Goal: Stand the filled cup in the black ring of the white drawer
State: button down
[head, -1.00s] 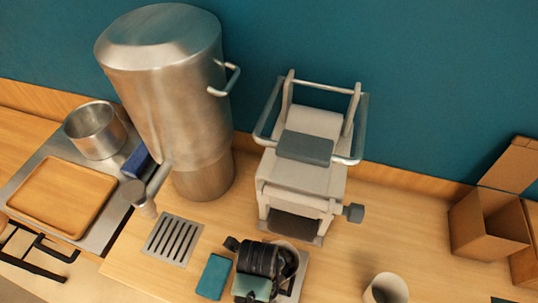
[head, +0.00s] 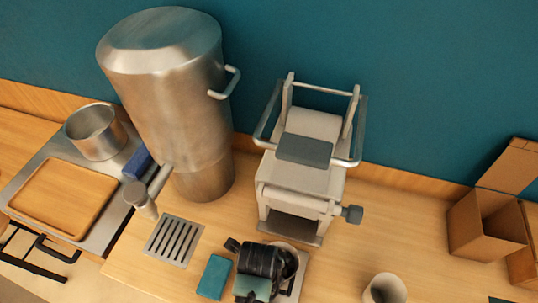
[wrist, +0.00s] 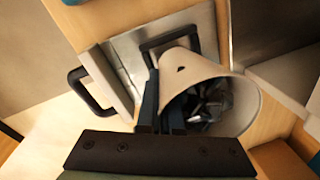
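The cup (wrist: 190,68) is white and conical, with dark chunky contents inside. It fills the middle of the wrist view, its mouth towards the camera. My gripper (wrist: 162,92) has its two dark blue fingers close together at the cup's left wall, apparently pinching it. The white drawer (wrist: 105,75) with a black handle (wrist: 78,88) lies behind and left of the cup. A black ring (wrist: 146,46) shows on its grey top, partly hidden by the cup. In the head view my gripper (head: 268,268) is over the drawer, hiding most of both drawer and cup.
The pale machine (head: 300,180) with a side knob stands just behind my gripper. A steel urn (head: 165,90) with a tap and a slotted drain plate (head: 174,240) are left. Another white cup (head: 385,288) stands right, and cardboard boxes (head: 480,235) further right.

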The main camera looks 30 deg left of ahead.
jog(key=shift+f+b, duration=0.7)
jog(key=shift+f, duration=0.55)
dwell(0.9)
jog(key=c, duration=1)
grip_release()
notch_tip(320, 180, up, 13)
jog(key=s, duration=0.1)
jog(key=shift+s+b, duration=0.25)
jog(key=shift+b, duration=0.2)
jog(key=shift+a, duration=0.1)
